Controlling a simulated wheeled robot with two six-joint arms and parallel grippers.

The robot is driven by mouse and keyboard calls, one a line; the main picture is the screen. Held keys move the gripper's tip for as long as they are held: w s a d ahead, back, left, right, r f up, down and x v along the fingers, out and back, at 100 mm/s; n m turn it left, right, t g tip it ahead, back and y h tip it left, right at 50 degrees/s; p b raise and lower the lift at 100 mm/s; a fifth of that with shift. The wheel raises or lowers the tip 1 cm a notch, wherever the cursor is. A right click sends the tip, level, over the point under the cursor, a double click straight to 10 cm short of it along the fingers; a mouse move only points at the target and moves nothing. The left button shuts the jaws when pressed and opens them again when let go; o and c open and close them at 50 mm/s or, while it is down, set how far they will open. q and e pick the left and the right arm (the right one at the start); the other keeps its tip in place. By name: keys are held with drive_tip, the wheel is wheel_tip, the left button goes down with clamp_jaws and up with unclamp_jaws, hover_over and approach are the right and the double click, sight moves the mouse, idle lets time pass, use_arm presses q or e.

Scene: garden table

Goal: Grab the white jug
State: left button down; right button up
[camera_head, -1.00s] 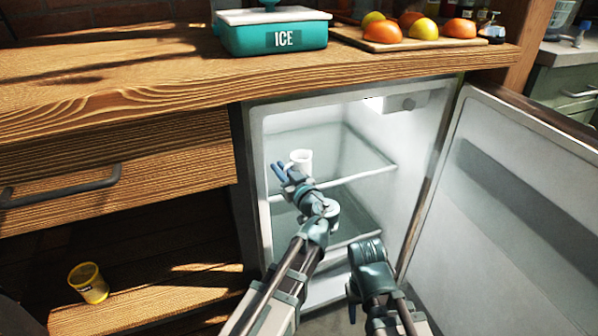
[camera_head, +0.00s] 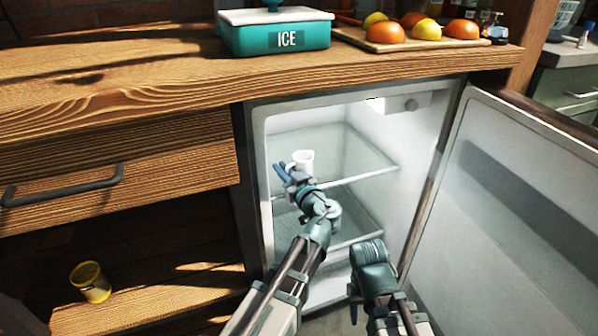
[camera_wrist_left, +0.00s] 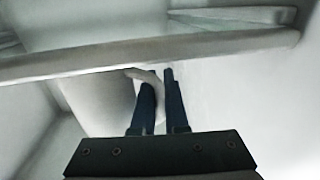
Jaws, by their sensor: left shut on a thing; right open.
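The white jug (camera_head: 303,158) stands in the open fridge at the front of the upper glass shelf, and my left gripper (camera_head: 284,172) is at it. In the left wrist view the jug (camera_wrist_left: 100,100) shows as a pale body on the left, with its curved handle between the two dark fingers. My left gripper (camera_wrist_left: 158,90) is shut on the jug there. My right gripper (camera_head: 352,305) is low in front of the fridge, mostly hidden behind its own wrist, apart from the jug.
The fridge door (camera_head: 510,210) stands open on the right. The glass shelf's front edge (camera_head: 365,176) runs beside the jug. A wooden counter (camera_head: 120,75) with a teal ice box (camera_head: 270,40) and a fruit board (camera_head: 400,42) is above.

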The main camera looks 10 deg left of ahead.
use_arm(q)
drive_tip(key=shift+r, duration=0.2)
wheel_tip(320, 180, up, 10)
drive_tip(key=p, duration=1)
drive_tip(key=shift+f, duration=0.2)
